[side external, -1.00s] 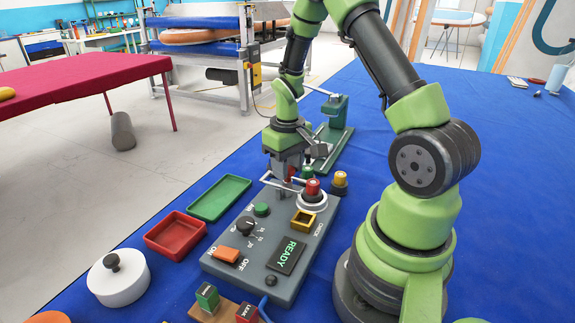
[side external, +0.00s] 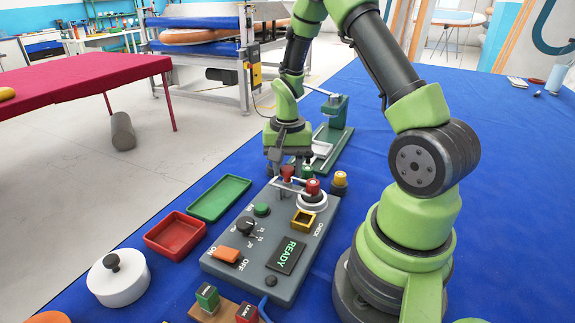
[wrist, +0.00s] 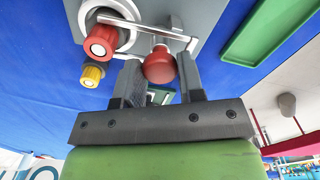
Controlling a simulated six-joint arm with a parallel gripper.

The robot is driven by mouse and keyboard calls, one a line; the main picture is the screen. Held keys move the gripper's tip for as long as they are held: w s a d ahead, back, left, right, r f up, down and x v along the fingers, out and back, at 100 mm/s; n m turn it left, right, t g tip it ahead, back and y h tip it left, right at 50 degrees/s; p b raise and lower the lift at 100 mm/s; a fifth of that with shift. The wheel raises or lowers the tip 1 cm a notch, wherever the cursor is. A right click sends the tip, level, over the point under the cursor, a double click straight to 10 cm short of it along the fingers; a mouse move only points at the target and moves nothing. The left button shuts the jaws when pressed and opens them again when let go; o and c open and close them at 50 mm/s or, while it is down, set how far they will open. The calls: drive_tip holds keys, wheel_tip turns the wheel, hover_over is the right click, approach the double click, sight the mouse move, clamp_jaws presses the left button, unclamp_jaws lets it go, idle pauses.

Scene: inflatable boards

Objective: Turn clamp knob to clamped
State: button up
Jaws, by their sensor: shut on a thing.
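The clamp knob (side external: 288,171) is a red ball at the far end of the grey control panel (side external: 217,268), next to a thin metal bar. In the wrist view the red knob (wrist: 159,66) sits between the two dark fingers. My gripper (side external: 289,166) points down over the panel's far end and is shut on the knob. In the wrist view my gripper (wrist: 160,75) has one finger on each side of it. The fingers hide part of the knob's mount, and I cannot read any clamp marking there.
A red-topped button (side external: 312,187) on a white ring and a yellow-topped button (side external: 340,178) stand close to the right. The panel also bears a black dial (side external: 246,226) and a READY display (side external: 286,255). Green (side external: 220,198) and red (side external: 174,236) trays lie left.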

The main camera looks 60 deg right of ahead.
sight(287, 169)
drive_tip(key=shift+m, duration=0.4)
drive_tip(key=o, duration=0.9)
drive_tip(key=shift+r, duration=0.1)
wheel_tip(287, 169, up, 10)
drive_tip(key=shift+f, duration=0.1)
